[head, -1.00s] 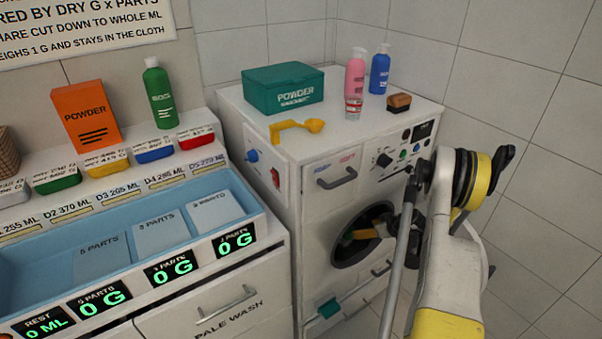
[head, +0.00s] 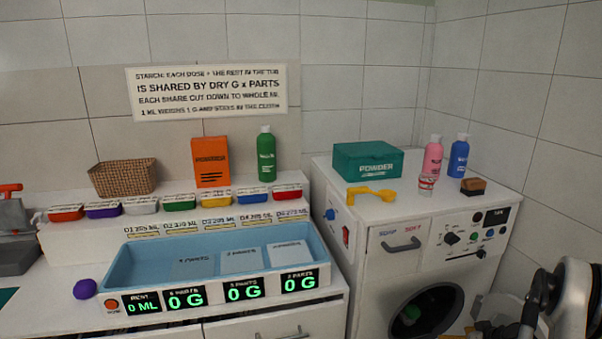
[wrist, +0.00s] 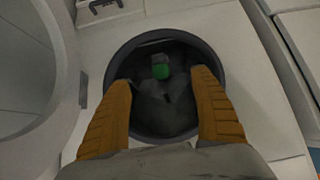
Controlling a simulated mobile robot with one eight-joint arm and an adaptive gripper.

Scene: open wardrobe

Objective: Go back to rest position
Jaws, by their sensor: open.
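My gripper (wrist: 162,80) shows in the wrist view as two orange fingers, spread apart with nothing between them. It faces the round dark opening of the washing machine (wrist: 105,30), whose drum holds a grey item with a green part (wrist: 161,71). In the head view the washing machine (head: 375,290) stands at the right, and the green part (head: 410,313) shows inside its drum. My arm fills the lower right corner there; the fingers are largely out of that frame.
The open round door (wrist: 60,60) is at the left in the wrist view. On the machine stand a teal powder box (head: 367,162), yellow scoop (head: 372,194), pink bottle (head: 432,160), blue bottle (head: 458,157) and brush (head: 473,186). A blue tray (head: 140,275) sits on the left counter.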

